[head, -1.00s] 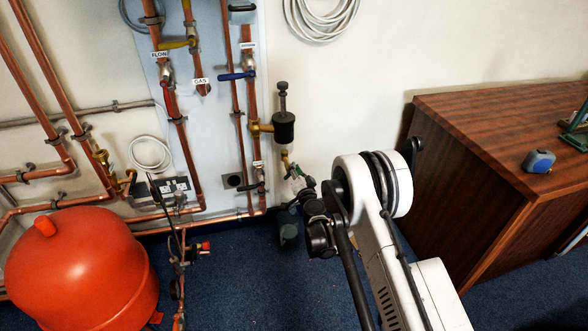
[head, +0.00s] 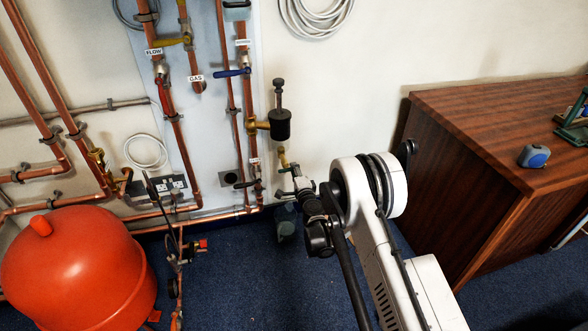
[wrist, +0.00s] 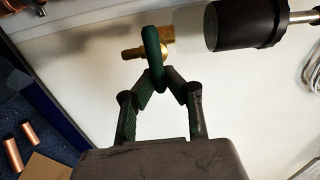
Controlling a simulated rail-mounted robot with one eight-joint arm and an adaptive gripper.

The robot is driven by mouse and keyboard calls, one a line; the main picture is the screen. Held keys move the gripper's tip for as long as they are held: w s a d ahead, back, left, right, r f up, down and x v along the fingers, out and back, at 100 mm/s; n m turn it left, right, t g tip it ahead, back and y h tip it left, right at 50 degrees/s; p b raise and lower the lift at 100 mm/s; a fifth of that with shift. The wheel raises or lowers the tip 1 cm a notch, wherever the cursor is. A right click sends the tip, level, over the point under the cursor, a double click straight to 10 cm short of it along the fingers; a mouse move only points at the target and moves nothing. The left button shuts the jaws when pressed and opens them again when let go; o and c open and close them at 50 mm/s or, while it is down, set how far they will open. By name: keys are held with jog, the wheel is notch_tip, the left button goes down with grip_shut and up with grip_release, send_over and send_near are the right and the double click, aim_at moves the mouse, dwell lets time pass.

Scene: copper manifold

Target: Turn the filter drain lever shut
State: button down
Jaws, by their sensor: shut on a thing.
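The filter is a black cylinder (head: 281,124) on the wall pipework, with a brass drain valve (head: 283,160) below it. In the wrist view the filter's dark end (wrist: 245,25) is at upper right and the brass valve (wrist: 131,54) at top centre. The green drain lever (wrist: 152,58) stands in front of the valve, crosswise to its brass outlet. My gripper (wrist: 164,80) is shut on the lever's lower end. In the head view my gripper (head: 291,178) is just below the valve; the lever is too small to make out there.
A dark bucket (head: 287,222) stands on the floor under the valve. Copper pipes with a blue lever (head: 232,73) and a black lever (head: 245,183) run close on the left. A red tank (head: 78,270) is at lower left, a wooden cabinet (head: 460,180) at right.

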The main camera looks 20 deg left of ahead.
jog(key=shift+m, duration=0.3)
jog(key=c, duration=1.8)
grip_release()
jog(key=shift+f, duration=0.1)
jog(key=shift+o, duration=0.2)
jog(key=v, duration=0.7)
jog(key=shift+s+d, duration=0.15)
jog(key=shift+s, duration=0.1)
